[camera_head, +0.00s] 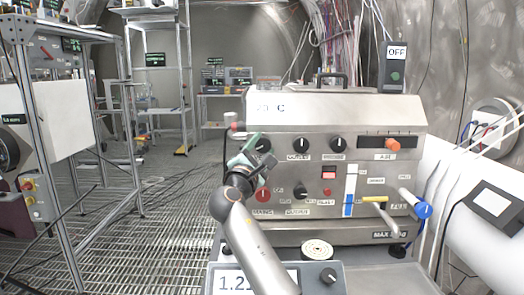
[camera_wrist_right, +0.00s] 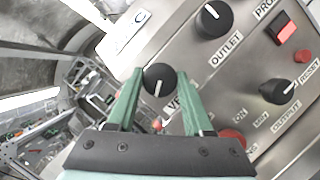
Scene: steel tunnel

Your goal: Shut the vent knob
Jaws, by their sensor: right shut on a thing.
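The vent knob (camera_wrist_right: 159,78) is a black round knob with a white pointer line, on the steel panel beside a label of which "VE" shows. In the right wrist view its pointer runs towards the palm. My right gripper (camera_wrist_right: 158,90) has its green fingers on both sides of this knob and is shut on it. In the head view the right gripper (camera_head: 254,146) reaches the upper left of the panel, and the knob (camera_head: 264,145) is partly hidden behind it. My left gripper is not in view.
The machine (camera_head: 335,110) carries more black knobs, including the outlet knob (camera_wrist_right: 213,19), a red button (camera_head: 263,195), an orange knob (camera_head: 392,145), a yellow lever (camera_head: 374,199) and a blue valve handle (camera_head: 424,210). A display box (camera_head: 320,285) stands below. Metal racks stand left over grated floor.

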